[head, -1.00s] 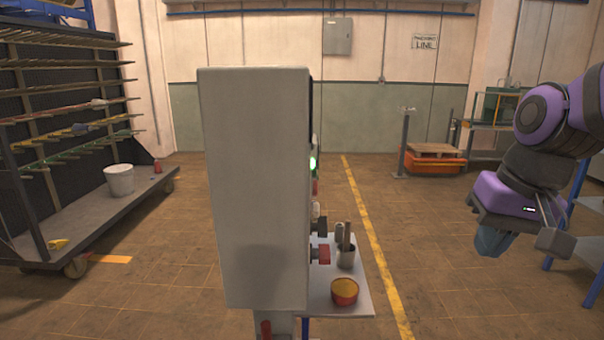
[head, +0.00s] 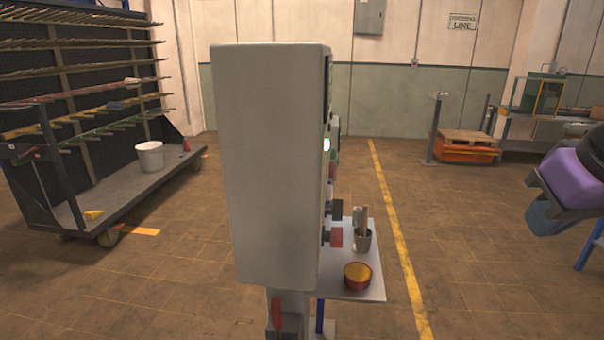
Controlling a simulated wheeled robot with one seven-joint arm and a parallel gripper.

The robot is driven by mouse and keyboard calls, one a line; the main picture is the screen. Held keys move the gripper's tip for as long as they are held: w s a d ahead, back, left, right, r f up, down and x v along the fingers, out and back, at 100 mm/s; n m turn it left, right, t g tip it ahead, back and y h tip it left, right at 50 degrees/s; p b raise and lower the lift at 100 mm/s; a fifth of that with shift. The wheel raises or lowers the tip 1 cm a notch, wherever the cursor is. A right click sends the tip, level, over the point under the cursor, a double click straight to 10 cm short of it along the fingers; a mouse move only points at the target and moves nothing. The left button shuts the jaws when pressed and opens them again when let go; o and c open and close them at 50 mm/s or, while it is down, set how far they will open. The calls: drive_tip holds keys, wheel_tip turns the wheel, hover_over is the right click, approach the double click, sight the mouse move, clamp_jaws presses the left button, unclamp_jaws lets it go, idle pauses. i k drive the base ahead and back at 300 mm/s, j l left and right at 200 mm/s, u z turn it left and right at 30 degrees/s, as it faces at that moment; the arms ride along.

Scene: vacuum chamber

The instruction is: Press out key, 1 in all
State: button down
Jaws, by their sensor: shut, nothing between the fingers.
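A tall grey control cabinet (head: 272,165) stands in the middle of the head view, its blank side towards me. Its control face points right and shows nearly edge-on. No out key can be told apart and no label can be read at this angle.
A small shelf (head: 338,286) beside the cabinet holds a grey cup (head: 362,241) and a red-and-yellow bowl (head: 357,276). A red-handled part (head: 277,316) is below the cabinet. A wheeled rack (head: 125,195) stands left. The floor between shelf and gripper is clear.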

sight(330, 187)
drive_tip(key=i+l+u, duration=0.15)
drive_tip(key=l+u, duration=0.5)
drive_tip(key=i+l, duration=0.05)
